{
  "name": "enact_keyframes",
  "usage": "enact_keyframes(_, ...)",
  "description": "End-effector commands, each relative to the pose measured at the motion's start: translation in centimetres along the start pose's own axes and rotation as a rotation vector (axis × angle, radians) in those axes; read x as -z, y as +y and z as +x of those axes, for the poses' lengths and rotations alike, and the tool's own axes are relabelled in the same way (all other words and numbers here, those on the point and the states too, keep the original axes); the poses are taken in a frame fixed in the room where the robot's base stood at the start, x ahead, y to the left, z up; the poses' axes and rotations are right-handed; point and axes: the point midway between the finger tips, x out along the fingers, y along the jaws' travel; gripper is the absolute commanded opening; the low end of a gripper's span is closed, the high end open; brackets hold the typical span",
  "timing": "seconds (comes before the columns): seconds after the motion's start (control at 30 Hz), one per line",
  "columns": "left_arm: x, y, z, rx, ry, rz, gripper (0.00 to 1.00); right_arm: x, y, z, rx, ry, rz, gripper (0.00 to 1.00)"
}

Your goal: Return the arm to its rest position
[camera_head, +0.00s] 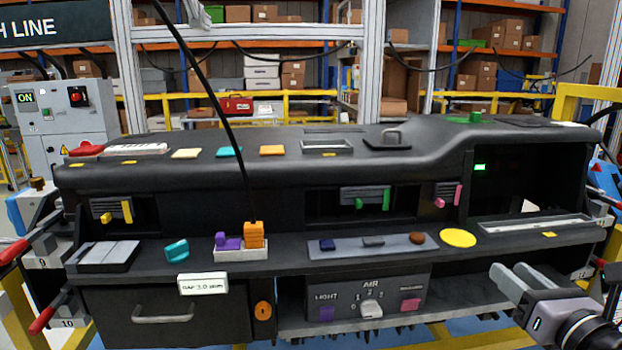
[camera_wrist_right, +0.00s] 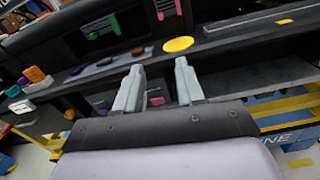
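My right gripper (camera_head: 516,281) is in the lower right of the head view, in front of the dashboard module (camera_head: 448,268). Its two grey fingers are apart with nothing between them. The right wrist view also shows the open fingers (camera_wrist_right: 158,88), pointing toward the dashboard's lower front, with the yellow disc (camera_wrist_right: 178,44) beyond them. In the head view the yellow disc (camera_head: 457,238) lies on the ledge up and left of the gripper. My left gripper is in neither view.
An orange connector (camera_head: 253,234) with a black cable stands in a white holder beside a purple block (camera_head: 228,241). A teal part (camera_head: 177,249) lies on the ledge. A drawer (camera_head: 165,315) and a control panel (camera_head: 368,299) are below. The right cavity (camera_head: 530,180) is mostly empty.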

Motion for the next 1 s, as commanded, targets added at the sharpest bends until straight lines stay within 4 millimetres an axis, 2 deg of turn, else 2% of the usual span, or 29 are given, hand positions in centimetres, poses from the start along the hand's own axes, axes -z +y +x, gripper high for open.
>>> enact_keyframes(0.03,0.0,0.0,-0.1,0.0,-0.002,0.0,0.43,2.1,0.6,0.1,-0.005,0.04,0.116,0.38)
enact_keyframes(0.27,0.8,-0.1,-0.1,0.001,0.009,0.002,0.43,10.0,2.9,-0.6,0.024,0.191,0.677,0.38)
enact_keyframes(0.47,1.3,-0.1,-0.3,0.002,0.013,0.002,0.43,17.7,5.2,-3.0,0.144,0.313,1.265,0.38)
enact_keyframes(0.67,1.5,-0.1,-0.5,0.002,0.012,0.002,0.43,24.7,7.3,-6.8,0.353,0.365,1.858,0.38)
enact_keyframes(0.8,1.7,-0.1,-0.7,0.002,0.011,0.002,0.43,29.1,8.7,-10.3,0.547,0.334,2.258,0.38)
enact_keyframes(1.0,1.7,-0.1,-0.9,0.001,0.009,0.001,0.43,33.4,10.2,-14.8,0.798,0.207,2.683,0.38)
